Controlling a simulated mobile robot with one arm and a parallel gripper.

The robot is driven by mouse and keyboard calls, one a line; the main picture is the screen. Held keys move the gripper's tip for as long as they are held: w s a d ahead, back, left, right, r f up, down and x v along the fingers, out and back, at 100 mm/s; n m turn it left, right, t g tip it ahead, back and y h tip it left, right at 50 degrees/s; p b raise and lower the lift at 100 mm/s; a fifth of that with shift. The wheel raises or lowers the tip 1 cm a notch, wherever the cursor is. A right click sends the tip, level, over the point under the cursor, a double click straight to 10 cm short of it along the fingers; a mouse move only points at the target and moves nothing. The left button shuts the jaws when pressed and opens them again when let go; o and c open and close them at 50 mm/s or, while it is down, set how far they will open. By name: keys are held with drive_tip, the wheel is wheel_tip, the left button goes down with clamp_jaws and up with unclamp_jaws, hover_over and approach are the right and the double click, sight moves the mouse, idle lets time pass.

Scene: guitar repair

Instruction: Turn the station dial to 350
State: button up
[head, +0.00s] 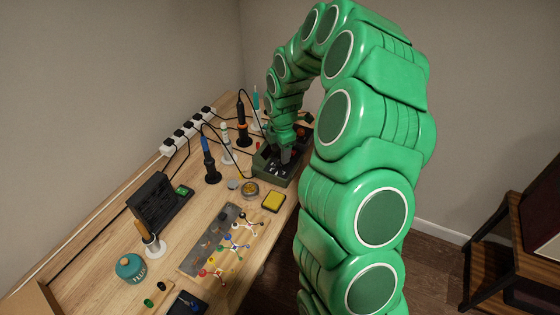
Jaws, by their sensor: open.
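The soldering station (264,172) is a dark green box near the far right edge of the wooden workbench (216,197). My gripper (286,156) is at the station, pointing down over its top and front side. My arm comes down to it from above. The gripper looks small here, and I cannot tell whether it touches the station. The station dial and its numbers cannot be made out; the gripper and the station's angle hide that side.
A yellow sponge tray (273,201) and a round brass-wool tin (250,190) sit in front of the station. Soldering irons stand to its left, including a blue-handled one (206,150) and an orange-black one (242,125). A power strip (187,131) runs along the back.

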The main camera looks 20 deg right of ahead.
sight(280, 164)
drive_tip(key=shift+w+f, duration=0.15)
drive_tip(key=shift+f, duration=2.45)
clamp_jaws()
